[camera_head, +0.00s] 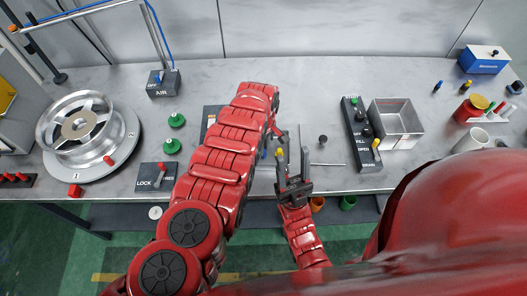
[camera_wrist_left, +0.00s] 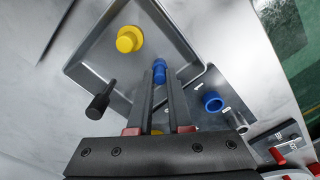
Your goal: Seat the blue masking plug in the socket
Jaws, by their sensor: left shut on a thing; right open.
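The blue masking plug (camera_wrist_left: 160,70) is between the fingertips of my left gripper (camera_wrist_left: 160,82) in the left wrist view. That gripper is shut on it. In the head view my left arm hides most of that area. My right gripper (camera_head: 293,166) is open near the front edge of the bench, with a small yellow thing near one fingertip.
The grey tray (camera_wrist_left: 88,62) holds a yellow plug (camera_wrist_left: 130,38) and a black-handled piece (camera_wrist_left: 102,98). A metal post (camera_wrist_left: 236,120) stands beside the socket. In the head view, a wheel (camera_head: 82,127) is left, and a control box (camera_head: 357,133) and metal bin (camera_head: 398,121) are right.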

